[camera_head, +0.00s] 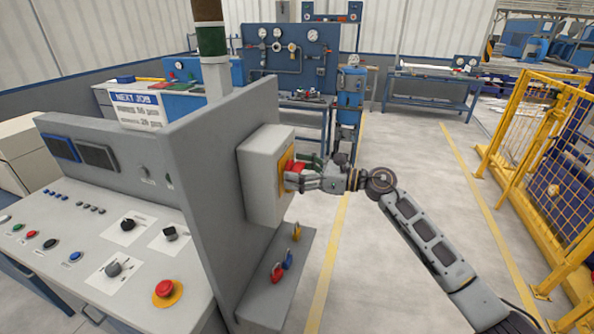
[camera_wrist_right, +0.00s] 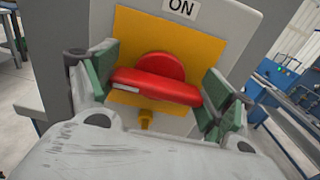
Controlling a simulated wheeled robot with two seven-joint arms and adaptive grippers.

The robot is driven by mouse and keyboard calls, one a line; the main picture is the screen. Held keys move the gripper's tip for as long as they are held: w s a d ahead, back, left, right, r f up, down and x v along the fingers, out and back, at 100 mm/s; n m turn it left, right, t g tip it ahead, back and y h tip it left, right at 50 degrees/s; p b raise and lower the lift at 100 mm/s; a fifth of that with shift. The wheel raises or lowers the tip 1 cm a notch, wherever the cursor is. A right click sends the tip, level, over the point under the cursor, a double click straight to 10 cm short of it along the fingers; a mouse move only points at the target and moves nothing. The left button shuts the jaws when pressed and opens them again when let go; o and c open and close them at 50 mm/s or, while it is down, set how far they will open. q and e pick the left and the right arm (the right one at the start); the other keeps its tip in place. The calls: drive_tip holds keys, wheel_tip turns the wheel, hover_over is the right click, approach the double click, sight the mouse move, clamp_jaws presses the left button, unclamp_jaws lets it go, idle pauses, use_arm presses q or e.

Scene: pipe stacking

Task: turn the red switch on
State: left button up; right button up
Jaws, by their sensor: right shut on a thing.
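The red switch (camera_wrist_right: 158,83) is a round red knob with a bar-shaped handle, set on a yellow plate (camera_wrist_right: 205,48) under an "ON" label (camera_wrist_right: 181,8). In the right wrist view its handle lies nearly level, slightly tilted. The plate is on the side of a grey box (camera_head: 262,170) fixed to the console panel. My right gripper (camera_head: 296,172) is at the box face, its green-padded fingers on either side of the red handle, shut on it. The right wrist view shows those fingers (camera_wrist_right: 160,90) too. The switch is partly hidden by the gripper in the head view. My left gripper is not in view.
The console (camera_head: 90,240) with buttons, black knobs and a red emergency button (camera_head: 165,290) stands at left. Small padlock-like items (camera_head: 287,260) sit on a ledge below the box. A yellow fence (camera_head: 540,170) stands at right; floor between is clear.

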drive_tip(key=shift+m, duration=0.3)
drive_tip(key=shift+c, duration=0.2)
drive_tip(key=m+p, duration=0.1)
drive_tip(key=m, duration=0.2)
drive_tip(key=shift+w, duration=0.1)
drive_tip(key=shift+w+m+p, duration=0.1)
drive_tip(key=shift+m+p, duration=0.85)
drive_tip(key=shift+m, duration=0.75)
drive_tip(key=o, duration=0.9)
drive_tip(key=shift+d, duration=0.1)
drive_tip(key=shift+o, duration=0.2)
